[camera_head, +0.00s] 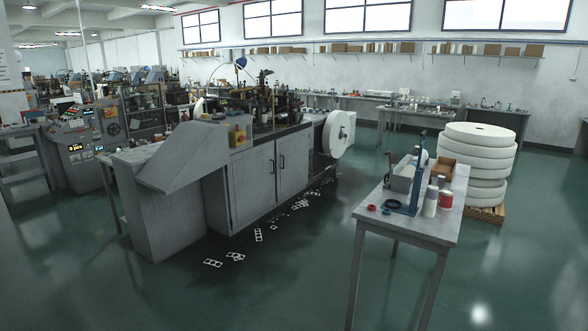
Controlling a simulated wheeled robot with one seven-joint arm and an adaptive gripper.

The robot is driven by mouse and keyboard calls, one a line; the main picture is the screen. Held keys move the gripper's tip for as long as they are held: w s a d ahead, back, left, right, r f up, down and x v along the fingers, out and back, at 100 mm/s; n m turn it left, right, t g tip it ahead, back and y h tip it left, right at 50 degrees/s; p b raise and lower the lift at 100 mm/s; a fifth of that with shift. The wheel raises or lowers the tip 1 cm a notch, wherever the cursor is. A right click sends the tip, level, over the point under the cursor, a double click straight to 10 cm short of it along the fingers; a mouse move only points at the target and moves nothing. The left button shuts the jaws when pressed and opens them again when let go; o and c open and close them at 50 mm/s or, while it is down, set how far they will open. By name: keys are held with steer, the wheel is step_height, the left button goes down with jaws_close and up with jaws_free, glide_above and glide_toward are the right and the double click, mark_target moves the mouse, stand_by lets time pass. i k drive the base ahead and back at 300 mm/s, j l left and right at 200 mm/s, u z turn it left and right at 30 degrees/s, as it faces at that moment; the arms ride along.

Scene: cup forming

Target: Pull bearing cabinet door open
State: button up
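In the head view a large grey machine stands left of the middle, with a two-door cabinet in its lower front. The left cabinet door (251,188) and the right cabinet door (293,165) both look shut. Each has a dark upright handle near the seam between them: the left handle (272,166) and the right handle (282,161). No label shows which door is the bearing cabinet door. My gripper is not in this view, and nothing touches the doors.
Scrap cut-outs (237,257) lie on the dark floor before the cabinet. A workbench (432,224) with bottles and a blue stand is at the right. Stacked white rolls (480,150) sit on a pallet behind it. Green floor (290,285) is open between machine and bench.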

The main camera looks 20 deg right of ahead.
mark_target(292, 149)
steer(key=i+l+z, duration=0.1)
steer(key=i+z, duration=0.15)
steer(key=i, duration=0.9)
steer(key=i+u, duration=0.2)
steer(key=i, duration=0.8)
steer(key=i+u, duration=0.2)
steer(key=i, duration=0.8)
steer(key=i+l+z, duration=0.1)
steer(key=i+z, duration=0.7)
steer(key=i+j+z, duration=0.15)
steer(key=i+z, duration=0.25)
steer(key=i+l+z, duration=0.1)
steer(key=i+z, duration=0.2)
steer(key=i, duration=1.2)
steer(key=i+u, duration=0.4)
steer(key=i+l+u, duration=0.1)
steer(key=i+u, duration=0.3)
steer(key=i+l+u, duration=0.2)
steer(key=u, duration=0.2)
steer(key=i+l+u, duration=0.65)
